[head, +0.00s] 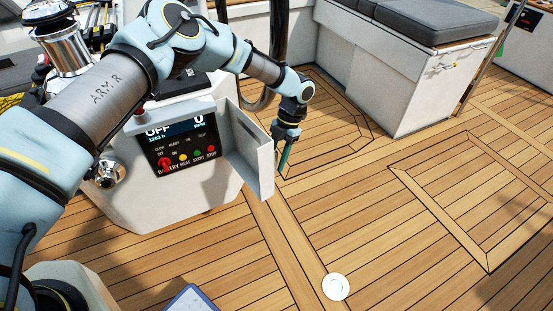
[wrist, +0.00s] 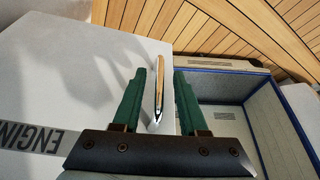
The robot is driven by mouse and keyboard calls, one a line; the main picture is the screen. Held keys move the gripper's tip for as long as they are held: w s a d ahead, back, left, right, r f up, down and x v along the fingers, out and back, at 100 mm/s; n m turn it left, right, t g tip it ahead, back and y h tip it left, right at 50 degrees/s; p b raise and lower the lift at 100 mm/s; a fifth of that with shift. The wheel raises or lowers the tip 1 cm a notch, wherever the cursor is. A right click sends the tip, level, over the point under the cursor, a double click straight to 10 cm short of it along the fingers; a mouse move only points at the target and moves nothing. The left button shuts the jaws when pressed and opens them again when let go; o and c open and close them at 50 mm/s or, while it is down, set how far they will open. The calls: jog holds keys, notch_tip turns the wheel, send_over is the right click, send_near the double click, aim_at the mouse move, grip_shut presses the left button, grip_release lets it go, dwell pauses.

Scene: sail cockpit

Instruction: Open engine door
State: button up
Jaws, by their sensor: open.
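The white engine door (head: 248,155) stands swung out at the right side of the control panel (head: 177,145) on the white pedestal. In the wrist view, a pale surface (wrist: 60,75) bears the upside-down dark label "ENGINE" (wrist: 28,138). A slim shiny handle (wrist: 159,88) rises from this surface, mirroring the wood. My gripper (head: 283,160) is by the door's right side, pointing down. Its green fingers (wrist: 160,100) are open, one on each side of the handle, with gaps visible. The handle is hidden in the head view.
A blue-rimmed recess (wrist: 225,72) opens right of the fingers in the wrist view. A white bench with a grey cushion (head: 430,20) stands at the back. A white disc (head: 336,286) lies on the teak floor (head: 380,220). A broad stretch of floor at right is clear.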

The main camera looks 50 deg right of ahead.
jog(key=b+v, duration=0.1)
jog(key=v, duration=0.9)
jog(key=shift+r, duration=0.4)
jog(key=shift+d, duration=0.1)
